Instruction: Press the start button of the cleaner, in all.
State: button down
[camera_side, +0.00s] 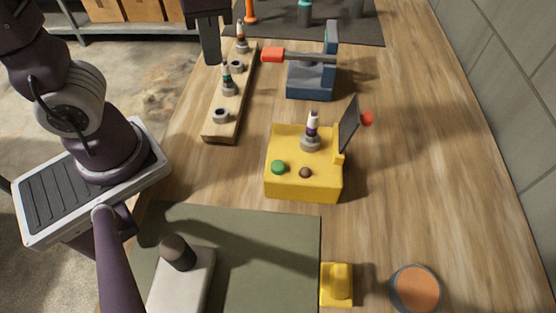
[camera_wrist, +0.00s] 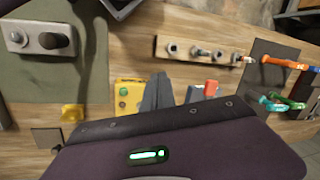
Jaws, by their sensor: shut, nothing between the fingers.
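The yellow cleaner (camera_side: 305,186) stands mid-table in the side view, with a green button (camera_side: 278,167) and a dark brown button (camera_side: 305,173) on top. A spark plug (camera_side: 313,123) stands upright in its grey collar. Its dark flap (camera_side: 349,124) is raised at the right. My gripper (camera_side: 211,60) is shut and empty, up and to the left beyond the cleaner, apart from it. In the wrist view, the closed fingers (camera_wrist: 160,76) show just right of the cleaner (camera_wrist: 130,84), whose green button (camera_wrist: 123,91) is visible; its right part is hidden.
A wooden rail (camera_side: 221,132) with plugs and collars stands left of a blue fixture (camera_side: 311,85) with a red-ended bar. A grey block with a dark knob (camera_side: 178,252) lies on the green mat (camera_side: 270,245). A small yellow block (camera_side: 337,285) and an orange-filled dish (camera_side: 416,288) are in front.

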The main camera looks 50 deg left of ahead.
jog(key=w+d+f+m+g+y, duration=0.1)
jog(key=w+d+f+m+y, duration=0.15)
jog(key=d, duration=0.25)
jog(key=m+y, duration=0.3)
jog(key=y, duration=0.1)
send_over(282, 169)
notch_tip(282, 169, down, 3)
jog(key=shift+r+n+t, duration=0.1)
jog(key=shift+n+t, duration=0.15)
jog(key=shift+t, duration=0.15)
jog(key=shift+f, duration=4.45)
jog(key=shift+f, duration=0.4)
